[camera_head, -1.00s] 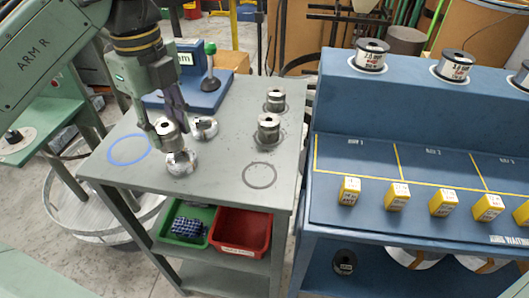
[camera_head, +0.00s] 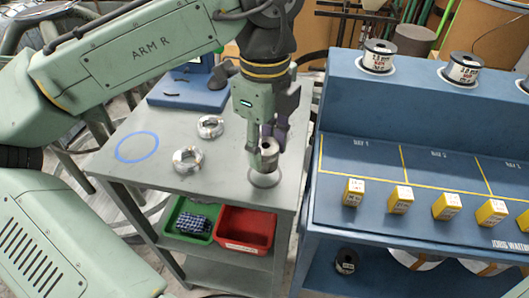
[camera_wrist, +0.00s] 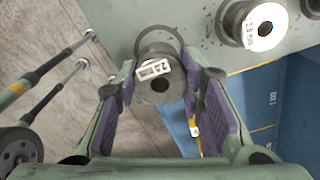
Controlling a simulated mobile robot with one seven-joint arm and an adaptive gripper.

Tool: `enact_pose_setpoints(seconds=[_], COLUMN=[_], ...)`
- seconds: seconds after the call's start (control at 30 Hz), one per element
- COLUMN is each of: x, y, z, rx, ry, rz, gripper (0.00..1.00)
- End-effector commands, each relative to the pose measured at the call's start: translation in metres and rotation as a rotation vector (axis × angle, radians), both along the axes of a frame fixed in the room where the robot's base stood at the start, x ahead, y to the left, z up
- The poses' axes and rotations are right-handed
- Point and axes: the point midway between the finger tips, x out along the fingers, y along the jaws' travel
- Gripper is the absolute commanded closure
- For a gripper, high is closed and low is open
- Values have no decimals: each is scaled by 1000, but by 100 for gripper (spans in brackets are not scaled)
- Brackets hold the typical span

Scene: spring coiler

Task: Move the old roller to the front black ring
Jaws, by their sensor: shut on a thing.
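The old roller (camera_head: 269,158) is a grey metal cylinder with a dark centre hole. It is gripped between the fingers of my gripper (camera_head: 268,143). In the wrist view, my gripper (camera_wrist: 164,80) has its purple pads on both sides of the roller (camera_wrist: 159,88), which carries a white label. The front black ring (camera_head: 264,185) is on the grey table (camera_head: 225,180), directly by the roller's lower end. In the wrist view the ring (camera_wrist: 158,27) shows as a dark arc, partly hidden behind the roller. I cannot tell whether the roller touches the table.
Another roller (camera_wrist: 262,26) stands close by in the wrist view. A blue bench (camera_head: 350,150) with yellow blocks is right, across a gap. Green and red bins sit below.

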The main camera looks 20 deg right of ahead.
Motion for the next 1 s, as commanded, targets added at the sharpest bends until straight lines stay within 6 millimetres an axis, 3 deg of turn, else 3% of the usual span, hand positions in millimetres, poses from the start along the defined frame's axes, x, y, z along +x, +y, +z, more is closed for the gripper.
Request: enact_pose_setpoints(seconds=[0.2, 0.6, 0.63, 0.9, 1.0], x=[0, 1, 1, 1, 1], y=[1, 0, 1, 1, 1], z=[-27, -33, -32, -32, -32], rx=[2, -1, 1, 1, 1], ry=[-2, -1, -1, -2, -2], rz=[2, 0, 1, 0, 0], gripper=[100, 100, 63, 45, 45])
